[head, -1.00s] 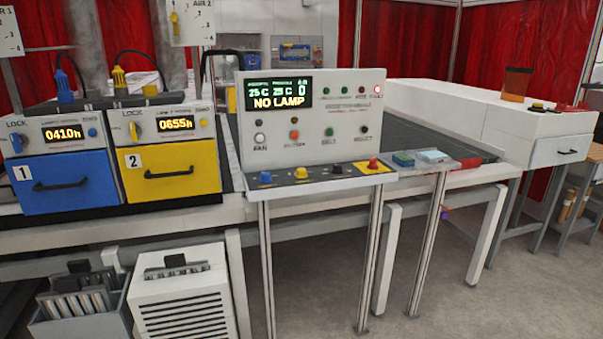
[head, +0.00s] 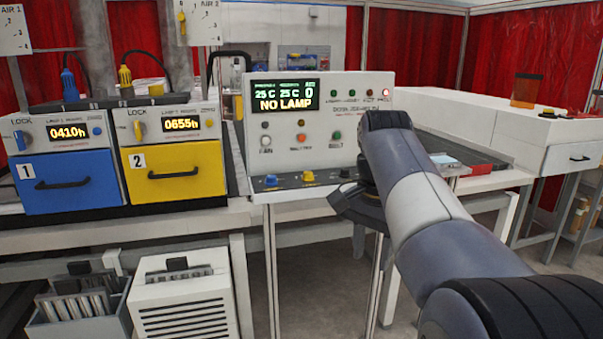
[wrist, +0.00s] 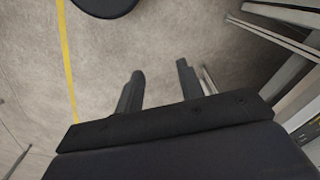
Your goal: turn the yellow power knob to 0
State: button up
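The yellow power knob (head: 308,176) sits on the dark front ledge of the white control panel (head: 345,100). It is between a blue knob (head: 271,180) on its left and a dark knob on its right, partly by my arm. Its pointer setting is too small to read. My arm reaches in from the lower right, and its dark wrist end is in front of the ledge, right of the yellow knob. My gripper (wrist: 160,70) shows in the wrist view with its two fingers apart and only floor between them. The knob is not seen in the wrist view.
The panel display (head: 284,96) reads NO LAMP. A blue drawer unit (head: 68,182) and a yellow one (head: 172,173) stand left; the yellow one has its own yellow lock knob (head: 138,130). My arm hides the ledge's right part. The floor in front is clear.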

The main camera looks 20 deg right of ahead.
aim_at(308, 176)
jog(key=i+l+u, duration=0.25)
jog(key=i+l, duration=0.4)
jog(key=i, duration=0.35)
jog(key=i+l+u, duration=0.25)
jog(key=i+l, duration=0.6)
jog(key=i, duration=0.1)
